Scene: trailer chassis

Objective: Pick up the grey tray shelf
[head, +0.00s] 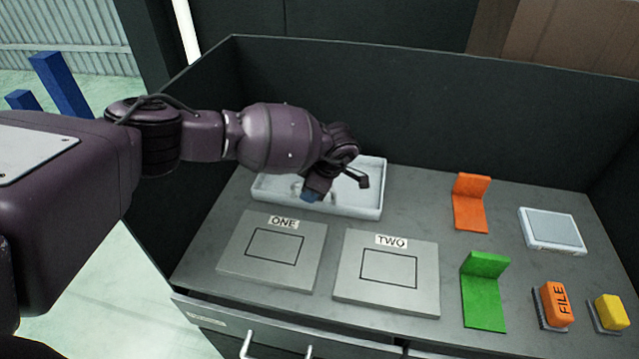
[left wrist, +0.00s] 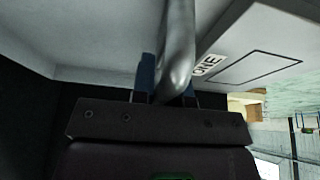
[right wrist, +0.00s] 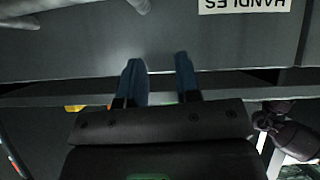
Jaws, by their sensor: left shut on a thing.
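A pale grey shallow tray (head: 358,208) lies at the back left of the worktop. My left gripper (head: 311,195) is inside its outline, with blue fingertips low over the tray floor. In the left wrist view, my left gripper (left wrist: 168,82) is shut on a smooth, shiny grey metal bar (left wrist: 178,50) that runs up between the fingers. The arm hides part of the tray, and the bar's far end is out of that view. My right gripper (right wrist: 161,80) is open and empty, facing a grey drawer front below the worktop.
Panels marked ONE (head: 232,245) and TWO (head: 345,275) lie in front of the tray. To the right are an orange bracket (head: 470,210), a green bracket (head: 484,300), a pale box (head: 553,230), and orange and yellow blocks. Dark walls enclose the back and sides.

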